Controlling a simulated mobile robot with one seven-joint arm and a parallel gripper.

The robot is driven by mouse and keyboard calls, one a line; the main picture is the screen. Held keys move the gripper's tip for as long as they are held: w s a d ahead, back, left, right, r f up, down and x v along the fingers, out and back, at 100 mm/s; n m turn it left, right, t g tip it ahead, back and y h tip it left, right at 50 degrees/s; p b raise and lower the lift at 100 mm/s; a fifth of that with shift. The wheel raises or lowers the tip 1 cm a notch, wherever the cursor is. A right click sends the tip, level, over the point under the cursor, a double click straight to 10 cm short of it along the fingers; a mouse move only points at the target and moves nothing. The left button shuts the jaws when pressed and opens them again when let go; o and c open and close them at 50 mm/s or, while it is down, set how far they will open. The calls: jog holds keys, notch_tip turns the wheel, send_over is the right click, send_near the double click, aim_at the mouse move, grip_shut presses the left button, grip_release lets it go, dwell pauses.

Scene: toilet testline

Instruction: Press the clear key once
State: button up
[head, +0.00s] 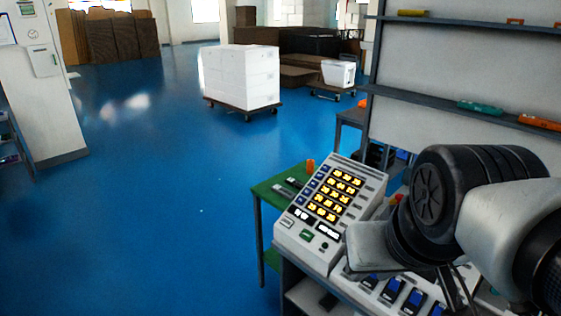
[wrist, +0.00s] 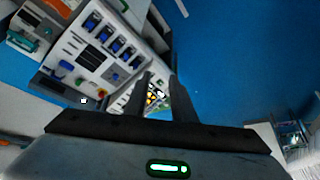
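A grey-white control panel (head: 352,178) with rows of lit yellow keys (head: 336,196) stands at lower centre in the head view. Its lower part has a green key (head: 306,235), white labels and a round dark knob. The lettering is too small to read, so I cannot tell which key is the clear key. My gripper (head: 456,292) hangs to the right of the panel, over the second panel, partly hidden by my arm. In the wrist view my gripper (wrist: 161,76) has its two dark fingers apart, with nothing held. Yellow keys (wrist: 154,96) show between them.
A second panel with blue switches (head: 392,288) lies right of the keypad. A green table (head: 268,190) stands to the left, with an orange cup (head: 310,165). A shelf (head: 460,108) rises behind. A trolley with white boxes (head: 242,78) stands on the open blue floor.

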grip_shut()
dwell(1.1)
